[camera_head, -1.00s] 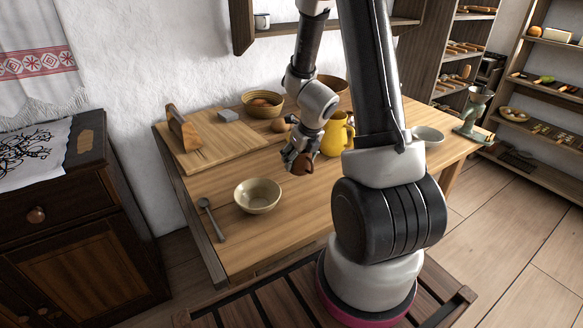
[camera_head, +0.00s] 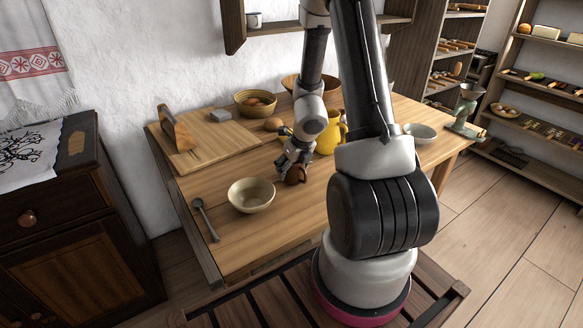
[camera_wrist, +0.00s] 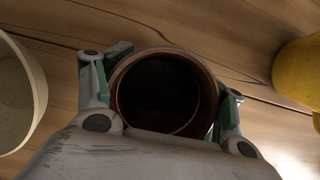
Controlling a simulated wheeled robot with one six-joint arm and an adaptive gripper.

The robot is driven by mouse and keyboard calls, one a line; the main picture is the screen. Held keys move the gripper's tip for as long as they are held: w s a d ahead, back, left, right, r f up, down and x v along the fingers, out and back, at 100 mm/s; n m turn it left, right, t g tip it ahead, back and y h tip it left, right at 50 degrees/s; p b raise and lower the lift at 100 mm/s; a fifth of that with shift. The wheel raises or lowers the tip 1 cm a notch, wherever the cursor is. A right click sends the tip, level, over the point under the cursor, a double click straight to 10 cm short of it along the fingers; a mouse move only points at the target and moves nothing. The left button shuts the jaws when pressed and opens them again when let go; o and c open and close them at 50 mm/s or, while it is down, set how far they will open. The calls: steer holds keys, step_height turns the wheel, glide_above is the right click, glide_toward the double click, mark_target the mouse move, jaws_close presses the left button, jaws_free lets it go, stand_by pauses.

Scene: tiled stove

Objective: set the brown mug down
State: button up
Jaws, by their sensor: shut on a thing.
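The brown mug (camera_head: 297,175) is in my gripper (camera_head: 287,170), low over the wooden table (camera_head: 290,222) and to the right of the cream bowl. In the wrist view the mug (camera_wrist: 163,93) shows from above, its dark round opening between the two fingers of my gripper (camera_wrist: 165,92), which is shut on it from both sides. The mug looks upright. Its base is hidden, so I cannot tell whether it touches the table.
The cream bowl (camera_head: 251,195) stands left of the mug, with a spoon (camera_head: 206,219) beyond it. The yellow jug (camera_head: 330,134) stands behind on the right. A cutting board (camera_head: 205,138) lies at the back left. The table front is clear.

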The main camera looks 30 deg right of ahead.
steer(key=o, duration=1.3)
steer(key=shift+f, duration=0.1)
steer(key=v, duration=1.2)
steer(key=shift+w, duration=0.1)
steer(key=s+a+r+n+y, duration=0.1)
steer(key=s+a+r+n, duration=0.2)
steer(key=r+n, duration=0.4)
steer(key=s+a+r+n, duration=0.3)
steer(key=r+n, duration=0.2)
steer(key=n, duration=0.4)
steer(key=s+r+n, duration=0.3)
steer(key=s+n, duration=0.1)
steer(key=n, duration=0.2)
steer(key=s+r+n, duration=0.2)
steer(key=s+n, duration=0.3)
steer(key=n, duration=0.2)
steer(key=s+r+n+h, duration=0.1)
steer(key=s+r+n, duration=0.2)
steer(key=n, duration=0.3)
steer(key=shift+s+d+r+n, duration=0.2)
steer(key=shift+s+r+n, duration=0.15)
steer(key=shift+s, duration=0.3)
